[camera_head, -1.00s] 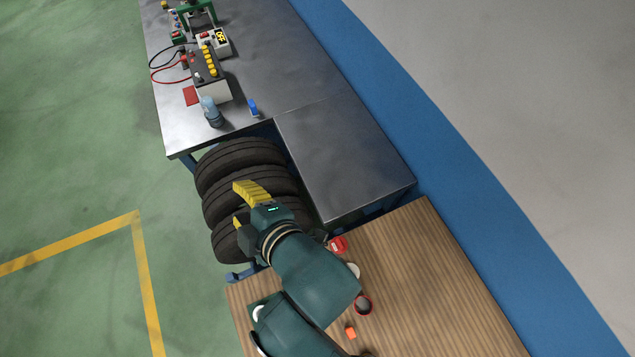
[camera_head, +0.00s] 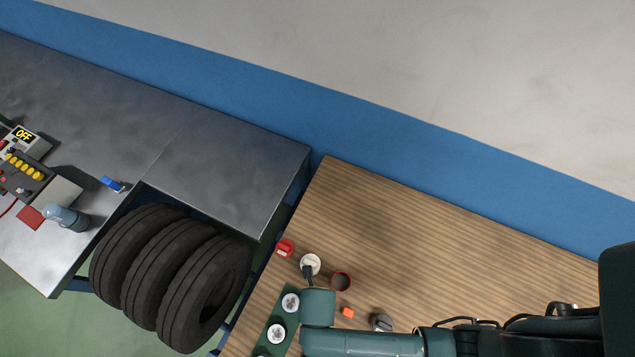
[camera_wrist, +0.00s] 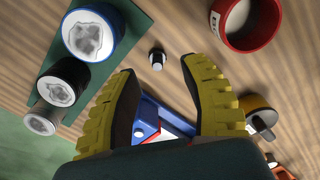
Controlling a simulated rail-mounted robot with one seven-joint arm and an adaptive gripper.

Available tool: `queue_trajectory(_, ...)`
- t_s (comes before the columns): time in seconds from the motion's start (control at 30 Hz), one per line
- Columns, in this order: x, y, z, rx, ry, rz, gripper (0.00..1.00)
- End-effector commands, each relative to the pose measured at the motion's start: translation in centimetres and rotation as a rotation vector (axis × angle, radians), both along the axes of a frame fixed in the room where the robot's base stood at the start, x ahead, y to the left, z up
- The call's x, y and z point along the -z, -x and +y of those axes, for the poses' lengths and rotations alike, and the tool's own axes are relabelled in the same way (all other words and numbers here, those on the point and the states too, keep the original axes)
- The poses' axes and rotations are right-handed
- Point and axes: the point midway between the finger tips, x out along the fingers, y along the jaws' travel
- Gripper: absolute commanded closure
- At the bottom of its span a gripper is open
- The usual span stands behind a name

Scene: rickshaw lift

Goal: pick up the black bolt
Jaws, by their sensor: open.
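A small black bolt-like piece (camera_wrist: 157,56) with a pale end stands on the wood table in the wrist view. I take it to be the black bolt. My gripper (camera_wrist: 159,76) is open and empty, with its two yellow fingers spread. The piece lies just beyond the fingertips, roughly centred between them and not touching either finger. In the head view I cannot make out my gripper's fingers or the bolt.
The red cup (camera_wrist: 250,22) is at the upper right, with a tan roll (camera_wrist: 258,107) below it. Several jars, one white-topped (camera_wrist: 88,36), stand on or near a green mat (camera_wrist: 133,22). A blue-framed object (camera_wrist: 150,118) shows between the fingers. Tires (camera_head: 165,270) stand beside the table.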

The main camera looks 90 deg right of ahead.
Motion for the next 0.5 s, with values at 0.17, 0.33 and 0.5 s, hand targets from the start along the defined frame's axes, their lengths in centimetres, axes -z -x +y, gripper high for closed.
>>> queue_trajectory(0.17,1.9,0.1,0.4,-0.003,0.000,0.001,0.55)
queue_trajectory(0.33,4.9,0.1,1.1,0.000,0.000,0.000,0.55)
queue_trajectory(0.5,5.9,0.1,1.1,0.000,0.000,-0.003,0.55)
